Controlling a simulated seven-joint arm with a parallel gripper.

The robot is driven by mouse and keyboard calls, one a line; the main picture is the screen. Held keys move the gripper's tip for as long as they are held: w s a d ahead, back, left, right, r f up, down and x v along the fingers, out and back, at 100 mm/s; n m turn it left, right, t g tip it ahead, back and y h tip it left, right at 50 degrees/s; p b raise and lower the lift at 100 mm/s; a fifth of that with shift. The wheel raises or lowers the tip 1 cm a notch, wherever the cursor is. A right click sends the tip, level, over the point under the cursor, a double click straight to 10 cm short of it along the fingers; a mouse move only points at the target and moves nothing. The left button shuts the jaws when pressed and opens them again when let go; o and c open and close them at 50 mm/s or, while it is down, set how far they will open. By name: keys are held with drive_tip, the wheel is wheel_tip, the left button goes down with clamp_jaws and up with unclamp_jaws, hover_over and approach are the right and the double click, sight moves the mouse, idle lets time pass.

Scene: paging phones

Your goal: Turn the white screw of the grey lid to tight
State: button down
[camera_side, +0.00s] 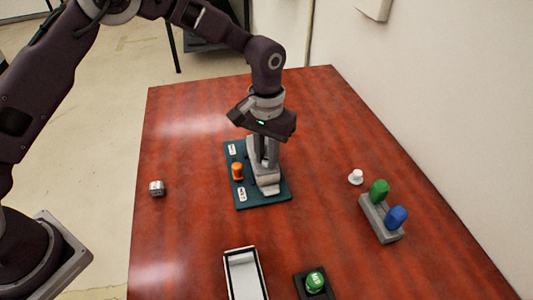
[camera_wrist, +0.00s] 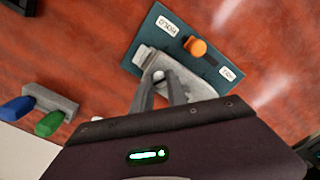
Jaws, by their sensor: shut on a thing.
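The grey lid (camera_side: 269,187) lies along the right side of a teal board on the table. It also shows in the wrist view (camera_wrist: 199,88), partly covered by my fingers. My gripper (camera_side: 265,164) points down over the lid, and its fingers are shut around the white screw. In the wrist view the screw (camera_wrist: 158,75) shows as a small pale spot between the fingertips of my gripper (camera_wrist: 160,80). The side view hides the screw behind the fingers. I cannot tell how far the screw is turned.
An orange knob (camera_side: 237,171) stands on the teal board (camera_side: 245,201), close beside the lid, between white labels. A grey block (camera_side: 381,219) with green and blue pieces and a small white piece (camera_side: 356,177) are right. A die (camera_side: 157,188) is left; a tray (camera_side: 245,275) and green button (camera_side: 315,281) are in front.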

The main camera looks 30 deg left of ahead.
sight(266, 159)
drive_tip(key=m, duration=1.2)
drive_tip(key=shift+m, duration=0.4)
idle(0.4)
drive_tip(key=c, duration=1.3)
unclamp_jaws()
wheel_tip(266, 159, up, 7)
drive_tip(key=shift+r, duration=0.1)
